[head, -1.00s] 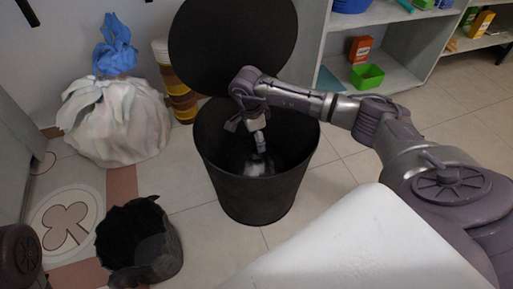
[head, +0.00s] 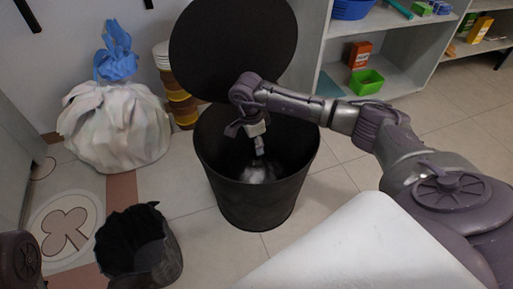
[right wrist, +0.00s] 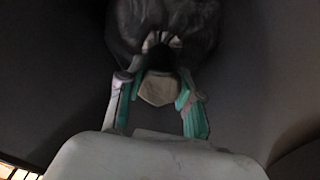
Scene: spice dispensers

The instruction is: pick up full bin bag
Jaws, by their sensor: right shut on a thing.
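A tall dark bin (head: 250,205) stands in the middle of the head view with its round lid (head: 235,50) up behind it. My right gripper (head: 261,158) reaches down inside the bin, over a pale, shiny bag (head: 258,174) low inside it. In the right wrist view the bag (right wrist: 165,22) looks dark and bulky beyond the fingers. My right gripper (right wrist: 160,72) is shut on it near its top; the exact grip is dim. The bag's lower part is hidden in the bin. My left gripper is not in view.
A whitish sack with a blue top (head: 118,125) stands at the left wall beside a stack of yellow and brown containers (head: 180,100). A small dark open bin (head: 140,245) stands at the front left. Shelves (head: 390,75) with boxes stand at the right.

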